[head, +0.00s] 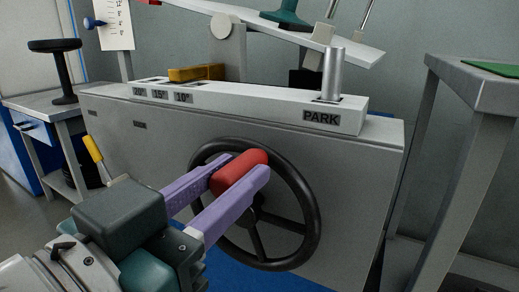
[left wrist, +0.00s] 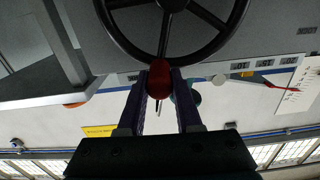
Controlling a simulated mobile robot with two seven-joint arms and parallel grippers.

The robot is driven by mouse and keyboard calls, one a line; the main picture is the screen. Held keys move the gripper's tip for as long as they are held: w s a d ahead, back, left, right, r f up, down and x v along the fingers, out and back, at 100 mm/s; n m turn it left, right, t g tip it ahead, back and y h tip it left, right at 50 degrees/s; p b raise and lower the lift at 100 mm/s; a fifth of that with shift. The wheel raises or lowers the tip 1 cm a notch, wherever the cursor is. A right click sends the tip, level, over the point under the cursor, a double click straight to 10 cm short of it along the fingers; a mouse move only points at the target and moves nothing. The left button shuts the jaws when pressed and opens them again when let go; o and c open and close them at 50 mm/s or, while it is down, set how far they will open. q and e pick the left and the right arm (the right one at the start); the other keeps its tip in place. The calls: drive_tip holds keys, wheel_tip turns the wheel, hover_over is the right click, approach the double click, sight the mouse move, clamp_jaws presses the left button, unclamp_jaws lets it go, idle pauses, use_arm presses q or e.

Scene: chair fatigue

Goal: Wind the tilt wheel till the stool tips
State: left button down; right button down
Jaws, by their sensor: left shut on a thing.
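The black tilt wheel (head: 312,205) stands upright on the front of a grey cabinet, and its rim and spokes also show in the left wrist view (left wrist: 190,55). A red handle (head: 240,172) is on the wheel's upper left. My left gripper (head: 239,179) is shut on this red handle, with a purple finger on each side; the handle also shows between the fingers in the left wrist view (left wrist: 160,82). The tilted platform (head: 345,50) is above the cabinet, sloping down to the right; part of it is cut off. My right gripper is not in view.
The grey cabinet (head: 350,185) carries a white strip marked with degrees and PARK (head: 345,117), with a metal peg (head: 333,75) at the PARK end. A grey table (head: 480,90) stands at right. A black stool (head: 62,70) sits on a side bench at left.

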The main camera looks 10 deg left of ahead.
use_arm(q)
drive_tip(key=shift+s+d+m, duration=0.1)
drive_tip(key=shift+d+m, duration=0.2)
drive_tip(key=shift+m, duration=0.1)
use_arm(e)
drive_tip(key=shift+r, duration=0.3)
use_arm(q)
drive_tip(key=c, duration=0.6)
unclamp_jaws()
drive_tip(key=shift+f, duration=0.1)
drive_tip(key=shift+s+a, duration=0.1)
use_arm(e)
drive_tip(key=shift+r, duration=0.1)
use_arm(q)
drive_tip(key=shift+s+a, duration=0.1)
drive_tip(key=shift+s, duration=0.25)
drive_tip(key=p+v, duration=0.2)
drive_tip(key=v, duration=0.7)
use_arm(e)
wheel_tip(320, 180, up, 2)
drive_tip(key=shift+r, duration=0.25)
